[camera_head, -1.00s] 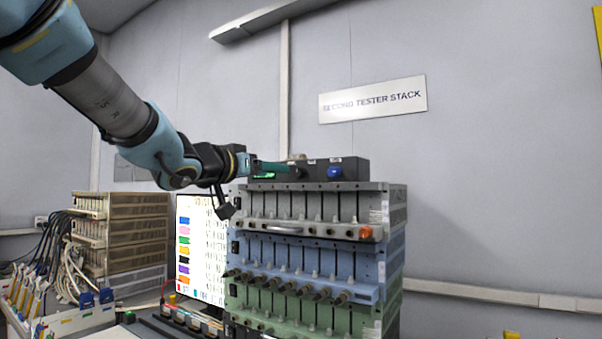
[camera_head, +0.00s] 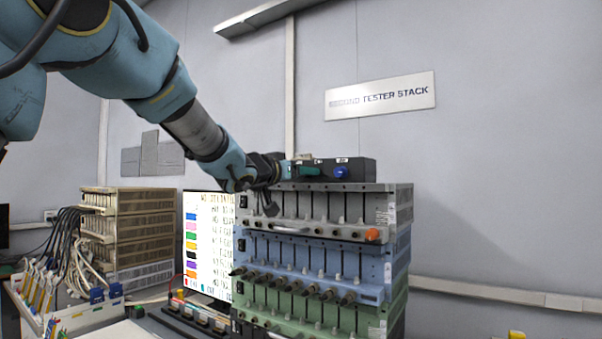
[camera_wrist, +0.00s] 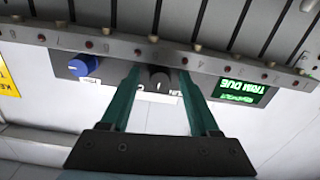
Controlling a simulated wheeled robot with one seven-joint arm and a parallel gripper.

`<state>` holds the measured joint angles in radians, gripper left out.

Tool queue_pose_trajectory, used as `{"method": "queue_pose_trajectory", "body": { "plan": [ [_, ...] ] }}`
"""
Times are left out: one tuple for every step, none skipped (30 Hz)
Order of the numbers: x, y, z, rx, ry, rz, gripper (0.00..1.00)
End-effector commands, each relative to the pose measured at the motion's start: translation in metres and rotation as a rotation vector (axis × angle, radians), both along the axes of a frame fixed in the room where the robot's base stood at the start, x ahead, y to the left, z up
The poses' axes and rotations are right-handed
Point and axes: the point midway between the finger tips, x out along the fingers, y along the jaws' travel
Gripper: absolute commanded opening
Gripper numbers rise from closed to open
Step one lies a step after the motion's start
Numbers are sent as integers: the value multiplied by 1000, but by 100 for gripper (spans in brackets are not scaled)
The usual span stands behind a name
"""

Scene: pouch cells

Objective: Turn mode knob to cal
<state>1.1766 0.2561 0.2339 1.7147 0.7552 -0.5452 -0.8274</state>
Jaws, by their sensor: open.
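A black control box (camera_head: 362,168) sits on top of the tester stack. In the wrist view, which is upside down, a black knob (camera_wrist: 159,76) shows on its face. Labels partly reading "RUN" and "C" show beside it, mostly hidden by my fingers. My gripper (camera_wrist: 159,73) is open, with one teal finger on each side of the black knob; I cannot tell whether they touch it. A blue knob (camera_wrist: 83,65) lies to the left in that view, clear of the fingers. In the head view my gripper (camera_head: 306,170) covers the black knob.
A lit green display (camera_wrist: 240,91) reading "TRIM DUE" is right of the fingers in the wrist view. The grey tester unit (camera_head: 330,205) with front handles and an orange knob (camera_head: 372,235) lies just under the box. A monitor (camera_head: 206,243) stands left of the stack.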

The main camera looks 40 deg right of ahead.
Motion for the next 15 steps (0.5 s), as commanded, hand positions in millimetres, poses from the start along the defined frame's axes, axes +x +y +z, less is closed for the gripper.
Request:
{"method": "queue_pose_trajectory", "body": {
  "plan": [
    [0, 0, 0, 0, 0, 0, 62],
    [0, 0, 0, 0, 0, 0, 62],
    [0, 0, 0, 0, 0, 0, 60],
    [0, 0, 0, 0, 0, 0, 56],
    [0, 0, 0, 0, 0, 0, 53],
    [0, 0, 0, 0, 0, 0, 48],
    [0, 0, 0, 0, 0, 0, 45],
    [0, 0, 0, 0, 0, 0, 42],
    [0, 0, 0, 0, 0, 0, 37],
    [0, 0, 0, 0, 0, 0, 34],
    [0, 0, 0, 0, 0, 0, 30],
    [0, 0, 0, 0, 0, 0, 26],
    [0, 0, 0, 0, 0, 0, 23],
    [0, 0, 0, 0, 0, 0, 19],
    [0, 0, 0, 0, 0, 0, 15]
  ]
}}
